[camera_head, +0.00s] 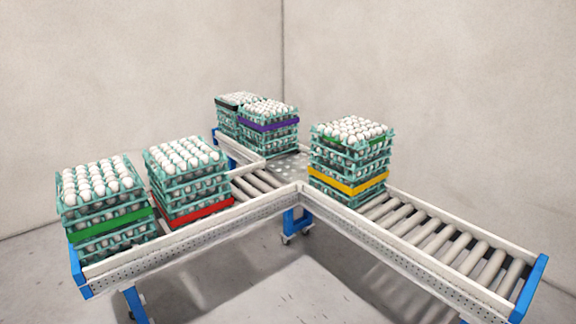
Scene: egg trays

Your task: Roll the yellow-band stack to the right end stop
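The yellow-band stack (350,163) is a pile of teal egg trays topped with white eggs. Its yellow band (350,184) is low on the stack, and some green shows near its top. It stands upright at the inner end of the right roller branch, beside the junction. The right end stop (530,288) is a blue piece across the far right end of that branch. Bare rollers (440,238) lie between stack and stop. Neither of my grippers is in view.
The left branch holds a green-band stack (103,205) and a red-band stack (188,180). A purple-band stack (268,126) and a black-band stack (236,112) stand on the back branch. A metal junction plate (288,166) is bare. White side rails (400,262) edge the conveyor.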

